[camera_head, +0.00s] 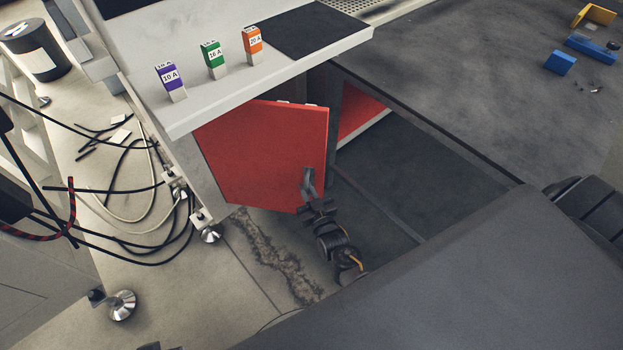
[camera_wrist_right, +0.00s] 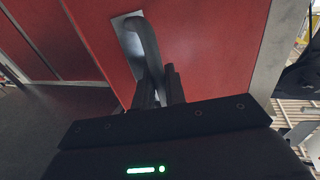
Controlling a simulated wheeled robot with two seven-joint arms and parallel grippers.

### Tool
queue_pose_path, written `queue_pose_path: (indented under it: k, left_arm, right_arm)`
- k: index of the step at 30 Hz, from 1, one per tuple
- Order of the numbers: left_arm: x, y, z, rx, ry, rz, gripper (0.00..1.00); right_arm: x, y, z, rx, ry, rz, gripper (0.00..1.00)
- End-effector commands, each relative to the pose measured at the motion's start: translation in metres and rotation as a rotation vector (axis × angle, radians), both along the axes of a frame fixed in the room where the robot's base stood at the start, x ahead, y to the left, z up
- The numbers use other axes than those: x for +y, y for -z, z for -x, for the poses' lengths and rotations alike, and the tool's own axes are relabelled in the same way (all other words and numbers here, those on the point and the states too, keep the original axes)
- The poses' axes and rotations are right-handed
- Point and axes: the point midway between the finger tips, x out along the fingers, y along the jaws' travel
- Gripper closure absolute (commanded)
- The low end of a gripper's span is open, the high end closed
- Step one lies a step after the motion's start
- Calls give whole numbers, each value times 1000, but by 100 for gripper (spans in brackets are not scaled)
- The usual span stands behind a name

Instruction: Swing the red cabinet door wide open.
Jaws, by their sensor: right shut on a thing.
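The red cabinet door (camera_head: 262,150) stands ajar below the light worktop, with a gap at its right edge showing the red interior (camera_head: 356,110). The door fills much of the right wrist view (camera_wrist_right: 205,45). Its grey handle (camera_head: 307,176) is near the door's lower right corner, and the handle shows as a curved bar in the right wrist view (camera_wrist_right: 146,45). My right gripper (camera_head: 311,198) is shut on the handle; its fingers also show around the lower part of the bar in the wrist view (camera_wrist_right: 160,88). My left gripper is not in view.
Purple, green and orange labelled blocks (camera_head: 213,60) stand on the worktop (camera_head: 200,108) above the door. Loose black and white cables (camera_head: 125,180) lie on the floor at left. A levelling foot (camera_head: 210,234) stands below the cabinet's left corner. Blue pieces (camera_head: 560,63) lie at upper right.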

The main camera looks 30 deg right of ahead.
Motion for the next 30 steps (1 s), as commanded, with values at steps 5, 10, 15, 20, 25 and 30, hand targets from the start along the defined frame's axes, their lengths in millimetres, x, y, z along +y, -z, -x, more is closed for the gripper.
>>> queue_pose_path:
  k: [5,10,15,20,25,30]
  left_arm:
    - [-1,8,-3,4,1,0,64]
    - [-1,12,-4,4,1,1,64]
    - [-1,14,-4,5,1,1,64]
    - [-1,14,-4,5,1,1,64]
    - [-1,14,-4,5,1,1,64]
    - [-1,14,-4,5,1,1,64]
  right_arm:
    - [14,-1,8,1,-11,-4,100]
    - [18,-1,11,1,-12,-6,100]
    - [20,-1,11,0,-13,-6,100]
    - [20,-1,11,-1,-13,-7,100]
    - [20,-1,11,-2,-14,-7,84]
    - [18,-1,12,-1,-9,-6,84]
